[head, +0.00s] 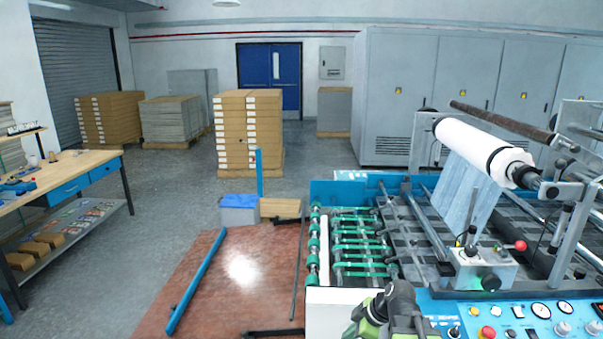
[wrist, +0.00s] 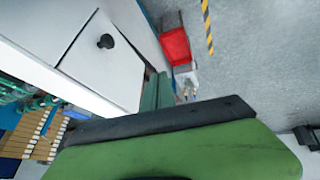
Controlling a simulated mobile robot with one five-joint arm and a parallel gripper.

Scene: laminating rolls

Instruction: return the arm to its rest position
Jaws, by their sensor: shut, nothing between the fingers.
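My arm (head: 385,314), green and dark grey, shows at the bottom of the head view, folded low in front of the laminating machine and left of its control panel. In the wrist view, a broad green part of my gripper with a black edge (wrist: 170,122) fills the lower half. My gripper is shut and holds nothing. Its fingertips are not clearly seen in either view.
The laminating machine (head: 360,245) stands close ahead and right, with a white film roll (head: 480,148) and a blue control panel (head: 520,313). A white cabinet face (wrist: 100,60) is near in the wrist view, with a red container (wrist: 175,46) on the floor beyond. A workbench (head: 75,172) stands left.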

